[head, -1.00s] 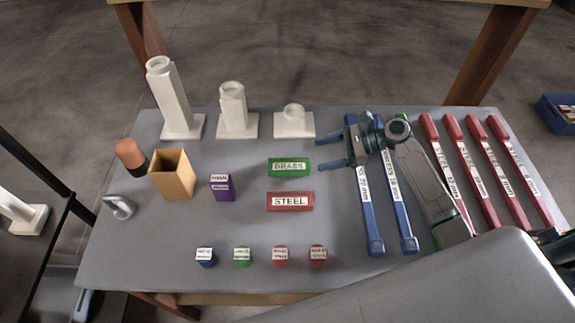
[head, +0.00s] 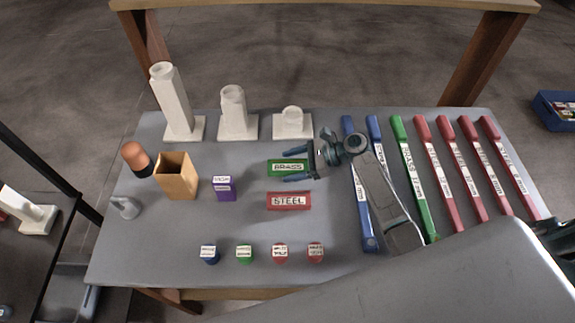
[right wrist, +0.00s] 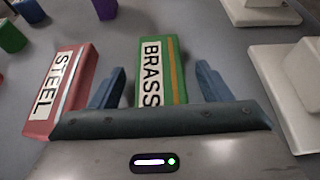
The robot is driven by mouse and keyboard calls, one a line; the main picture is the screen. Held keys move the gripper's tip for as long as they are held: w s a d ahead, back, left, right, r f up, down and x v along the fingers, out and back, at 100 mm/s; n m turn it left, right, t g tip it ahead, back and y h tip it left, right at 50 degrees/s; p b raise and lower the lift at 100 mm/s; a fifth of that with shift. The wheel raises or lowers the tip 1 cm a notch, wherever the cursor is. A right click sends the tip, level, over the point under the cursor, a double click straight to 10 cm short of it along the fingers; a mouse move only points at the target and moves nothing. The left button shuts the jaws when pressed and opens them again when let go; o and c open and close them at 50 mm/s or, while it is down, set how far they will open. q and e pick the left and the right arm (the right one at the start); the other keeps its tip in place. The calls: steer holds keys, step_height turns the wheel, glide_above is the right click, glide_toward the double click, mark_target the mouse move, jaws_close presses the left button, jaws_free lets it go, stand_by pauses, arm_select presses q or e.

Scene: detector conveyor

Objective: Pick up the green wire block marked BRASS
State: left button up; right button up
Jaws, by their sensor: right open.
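The green block marked BRASS (head: 288,168) lies on the grey table, just behind the red block marked STEEL (head: 289,201). My right gripper (head: 284,167) is open and its fingers reach over the right end of the green block. In the right wrist view, the green block (right wrist: 168,75) runs between the two spread fingers, with space on both sides. Its near end is hidden behind the gripper body. The red block (right wrist: 62,92) lies left of the left finger. My left gripper is not seen.
White stands (head: 293,124) line the back edge. Blue, green and red labelled bars (head: 413,178) lie at right, partly under my right arm. A wooden box (head: 177,178) and purple block (head: 223,188) are at left. Several small labelled pieces (head: 245,254) sit in front.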

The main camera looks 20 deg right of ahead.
steer(key=c, duration=1.1)
steer(key=shift+r, duration=0.15)
